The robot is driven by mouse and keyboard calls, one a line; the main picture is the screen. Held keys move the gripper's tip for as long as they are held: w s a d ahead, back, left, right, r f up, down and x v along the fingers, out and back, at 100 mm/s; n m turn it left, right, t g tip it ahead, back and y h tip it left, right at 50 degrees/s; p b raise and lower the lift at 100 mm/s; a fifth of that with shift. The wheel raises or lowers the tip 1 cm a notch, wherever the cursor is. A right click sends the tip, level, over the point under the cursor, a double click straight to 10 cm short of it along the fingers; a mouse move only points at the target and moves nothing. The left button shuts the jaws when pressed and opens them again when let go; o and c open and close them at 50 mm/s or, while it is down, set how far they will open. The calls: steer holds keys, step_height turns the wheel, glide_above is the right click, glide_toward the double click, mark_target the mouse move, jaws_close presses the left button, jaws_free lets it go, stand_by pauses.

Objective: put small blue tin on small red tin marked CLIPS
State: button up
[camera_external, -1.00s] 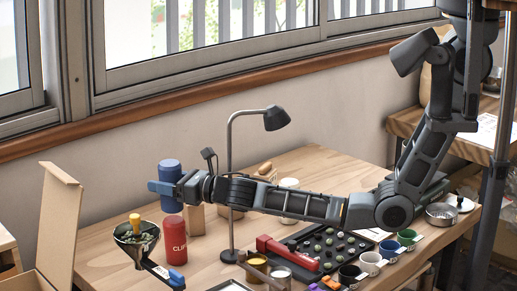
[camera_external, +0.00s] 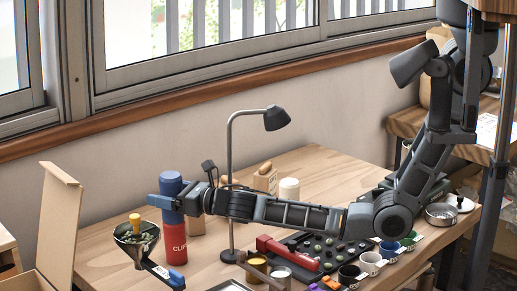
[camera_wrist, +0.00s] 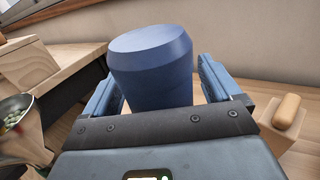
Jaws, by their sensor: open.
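The small blue tin (camera_external: 171,183) stands upright directly above the red tin marked CLIPS (camera_external: 175,243) in the external view, and the two look stacked. The line where they meet is partly hidden by my gripper. My gripper (camera_external: 163,202) is open, at the height of the blue tin's lower part. In the wrist view the blue tin (camera_wrist: 152,65) sits between my two blue fingers (camera_wrist: 158,92), with a gap visible on the right side. The red tin does not show in the wrist view.
A funnel with green contents (camera_external: 137,240) stands just left of the red tin. A desk lamp (camera_external: 232,190) rises close by on the right. A wooden block with a handle (camera_external: 265,180) stands behind my arm. Cups and a black tray crowd the right front.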

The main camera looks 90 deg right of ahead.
steer(key=shift+r, duration=0.1)
steer(key=shift+s, duration=0.2)
steer(key=p+v, duration=0.1)
steer(key=v, duration=1)
steer(key=shift+s+p, duration=0.3)
steer(key=shift+p, duration=0.1)
steer(key=shift+a, duration=0.2)
steer(key=s+a+f+m+y, duration=0.1)
steer(key=s+a+f+m, duration=0.15)
steer(key=s+m, duration=0.4)
steer(key=s+a+f+m+g+y, duration=0.1)
steer(key=s+a+f+m+y, duration=0.15)
steer(key=s, duration=0.75)
steer(key=s+a+f+m+y, duration=0.1)
steer(key=s+a+m, duration=0.35)
steer(key=s, duration=0.35)
steer(key=s+r+m, duration=0.5)
steer(key=s+m, duration=0.4)
steer(key=s, duration=0.1)
steer(key=s+r+m+g+y, duration=0.1)
steer(key=s+r+m, duration=0.5)
steer(key=s+m, duration=0.4)
steer(key=shift+s+a+r, duration=0.2)
steer(key=shift+s+a, duration=0.3)
steer(key=shift+s, duration=0.15)
